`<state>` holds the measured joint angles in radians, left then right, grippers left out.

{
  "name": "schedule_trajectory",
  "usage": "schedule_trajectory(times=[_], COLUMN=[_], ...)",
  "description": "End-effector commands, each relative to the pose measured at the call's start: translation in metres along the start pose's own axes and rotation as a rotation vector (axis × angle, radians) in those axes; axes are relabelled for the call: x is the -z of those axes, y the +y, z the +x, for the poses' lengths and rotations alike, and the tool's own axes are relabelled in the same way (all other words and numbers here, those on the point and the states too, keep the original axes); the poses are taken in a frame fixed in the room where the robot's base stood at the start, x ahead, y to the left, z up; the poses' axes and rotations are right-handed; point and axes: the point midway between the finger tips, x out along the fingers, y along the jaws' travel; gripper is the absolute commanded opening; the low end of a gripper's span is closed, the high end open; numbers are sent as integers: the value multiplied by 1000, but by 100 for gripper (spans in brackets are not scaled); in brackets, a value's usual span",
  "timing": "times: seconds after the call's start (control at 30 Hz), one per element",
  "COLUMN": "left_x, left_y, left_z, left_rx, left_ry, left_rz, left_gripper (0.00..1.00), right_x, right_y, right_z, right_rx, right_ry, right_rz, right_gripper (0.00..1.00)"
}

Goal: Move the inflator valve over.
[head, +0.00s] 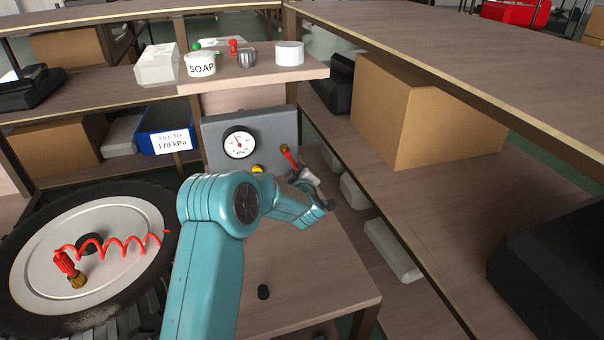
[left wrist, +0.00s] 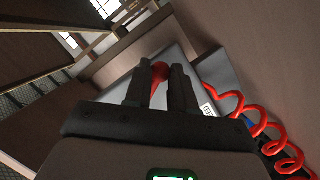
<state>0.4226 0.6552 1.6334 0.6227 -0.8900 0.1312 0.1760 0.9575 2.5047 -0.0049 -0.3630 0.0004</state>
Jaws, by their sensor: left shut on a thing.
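The inflator is a grey box (head: 272,130) with a round pressure gauge (head: 240,143) at the back of the table. Its valve has a red lever (head: 288,155) on a brass fitting at the box's right side. My left gripper (head: 306,176) is at the lower end of this lever. In the left wrist view the left gripper (left wrist: 157,88) is shut on the red lever (left wrist: 159,73), whose rounded red end shows between the fingers. My left forearm hides part of the box's lower front. My right gripper is not in view.
A tyre on a silver wheel (head: 40,275) lies at left, with a red coiled hose (head: 110,245) above it. A small black cap (head: 263,292) is on the table. A shelf above holds a soap tub (head: 201,64). A cardboard box (head: 420,115) stands on the right shelf.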

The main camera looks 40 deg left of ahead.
Motion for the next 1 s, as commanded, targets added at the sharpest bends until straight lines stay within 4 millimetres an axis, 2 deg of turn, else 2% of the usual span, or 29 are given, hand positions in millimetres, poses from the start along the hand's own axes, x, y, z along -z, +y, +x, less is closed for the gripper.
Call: schedule_trajectory(times=[0.1,0.47,0.77,1.0], left_x=[0,2,11,15], left_y=[-8,-10,-25,-25], left_z=[0,-1,-3,-4], left_rx=[2,4,4,2], left_ry=[1,0,4,6], left_rz=[-2,-1,-2,-3], left_gripper=[8,8,12,13], right_x=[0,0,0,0], right_y=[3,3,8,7], right_z=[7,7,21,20], right_rx=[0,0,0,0], right_ry=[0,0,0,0], right_rz=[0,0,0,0], right_gripper=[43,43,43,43])
